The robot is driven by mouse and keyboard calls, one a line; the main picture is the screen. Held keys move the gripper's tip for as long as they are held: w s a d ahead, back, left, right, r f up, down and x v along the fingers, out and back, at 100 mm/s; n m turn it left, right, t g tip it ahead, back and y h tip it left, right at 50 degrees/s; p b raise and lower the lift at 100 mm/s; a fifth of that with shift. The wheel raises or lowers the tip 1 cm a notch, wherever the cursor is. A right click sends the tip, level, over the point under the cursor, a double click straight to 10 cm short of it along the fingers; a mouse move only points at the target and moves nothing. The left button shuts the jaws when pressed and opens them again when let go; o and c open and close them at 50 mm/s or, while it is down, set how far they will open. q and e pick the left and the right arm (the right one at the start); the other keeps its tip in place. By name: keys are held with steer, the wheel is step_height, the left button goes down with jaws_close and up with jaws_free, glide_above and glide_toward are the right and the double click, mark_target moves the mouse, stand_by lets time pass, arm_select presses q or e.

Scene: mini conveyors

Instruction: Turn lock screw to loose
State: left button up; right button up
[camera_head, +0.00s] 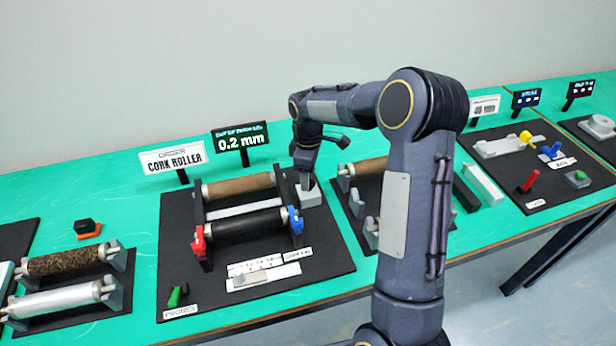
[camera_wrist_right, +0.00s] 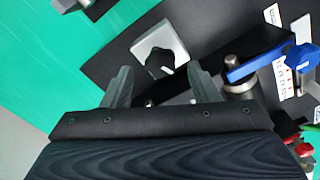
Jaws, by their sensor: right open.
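A black knob (camera_wrist_right: 160,62), which appears to be the lock screw, sits on a pale square block in the right wrist view. In the head view the block (camera_head: 312,197) stands at the right of the black roller board, and my gripper hides the knob. My right gripper (camera_wrist_right: 160,82) is open and empty. Its two fingers stand to either side of the knob's near side in the wrist view, apart from it as far as I can tell. In the head view the right gripper (camera_head: 306,177) points down over the block. My left gripper is out of view.
A blue lever (camera_wrist_right: 258,66) is close to the right finger; it also shows in the head view (camera_head: 295,220). A red lever (camera_head: 198,242) and two rollers, brown (camera_head: 240,186) and black (camera_head: 245,227), lie left of the gripper. Signs stand behind.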

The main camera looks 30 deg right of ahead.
step_height(320, 180, up, 6)
steer(key=shift+r, duration=0.1)
stand_by(0.5)
steer(key=shift+s+r, duration=0.1)
steer(key=shift+s, duration=0.05)
steer(key=s+a+r+m+t+y, duration=0.1)
steer(key=s+a+r+m, duration=0.15)
steer(key=s, duration=0.45)
steer(key=s+a+r+m+t+y, duration=0.1)
steer(key=s+a+r+m+t, duration=0.15)
steer(key=s, duration=0.45)
steer(key=s+a+r+m+t+y, duration=0.1)
steer(key=s+a+r+m, duration=0.15)
steer(key=s, duration=0.45)
steer(key=s+a+f+m+t, duration=0.1)
steer(key=s+a+f+m, duration=0.2)
steer(key=s, duration=0.4)
steer(key=shift+s+a+m+y, duration=0.3)
steer(key=shift+a+m+y, duration=0.05)
steer(key=shift+a+y, duration=0.1)
